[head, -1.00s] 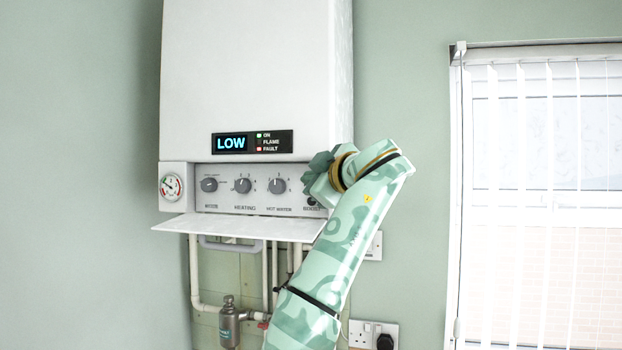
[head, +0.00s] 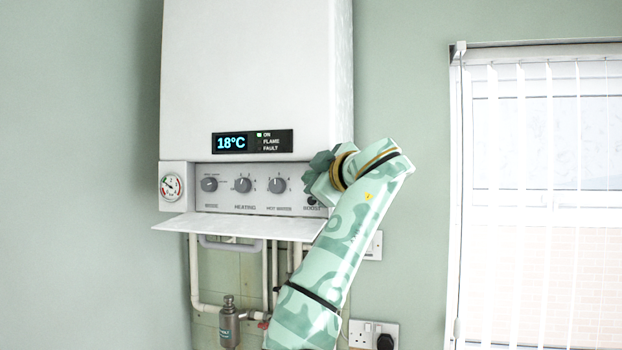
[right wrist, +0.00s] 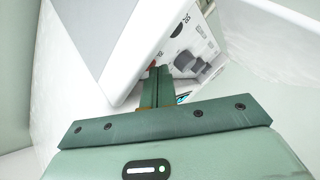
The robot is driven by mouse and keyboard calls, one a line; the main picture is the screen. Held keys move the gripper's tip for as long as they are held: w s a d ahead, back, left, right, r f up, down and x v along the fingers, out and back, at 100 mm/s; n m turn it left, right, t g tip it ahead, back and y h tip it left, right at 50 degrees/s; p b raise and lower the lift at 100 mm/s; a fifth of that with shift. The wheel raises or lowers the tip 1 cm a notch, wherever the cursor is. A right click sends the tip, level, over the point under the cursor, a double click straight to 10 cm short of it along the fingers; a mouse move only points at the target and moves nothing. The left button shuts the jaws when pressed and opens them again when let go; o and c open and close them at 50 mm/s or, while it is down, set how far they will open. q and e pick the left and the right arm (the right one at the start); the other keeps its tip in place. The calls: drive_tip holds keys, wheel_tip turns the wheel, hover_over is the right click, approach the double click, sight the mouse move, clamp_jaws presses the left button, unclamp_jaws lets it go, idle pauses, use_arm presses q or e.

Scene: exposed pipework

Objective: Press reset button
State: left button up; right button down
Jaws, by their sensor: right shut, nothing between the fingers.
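The white boiler (head: 250,70) hangs on the wall, with a grey control panel (head: 225,203) along its lower front. Its display (head: 231,143) reads 18°C, the ON light is green, and the FLAME and FAULT lights are dark. My right gripper (head: 321,165) is at the panel's right end and covers part of it. In the right wrist view the gripper's fingers (right wrist: 159,75) are shut and empty, with their tips close to the panel. A small red patch (right wrist: 152,66) shows at the tips; it may be the reset button, which is otherwise hidden. I cannot tell whether they touch. My left gripper is out of view.
Three knobs, one of them the heating knob (head: 243,185), and a gauge (head: 171,187) sit on the panel. The white flap (head: 235,226) hangs open below it. Pipes (head: 194,270) run beneath. A window with blinds (head: 540,190) is at the right.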

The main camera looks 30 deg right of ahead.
drive_tip(key=shift+s+a+b, duration=0.45)
drive_tip(key=shift+a, duration=0.05)
drive_tip(key=shift+s+a+f, duration=0.1)
drive_tip(key=shift+a, duration=0.05)
drive_tip(key=shift+s+a+b, duration=1.35)
drive_tip(key=shift+s+a, duration=0.15)
drive_tip(key=shift+a, duration=0.25)
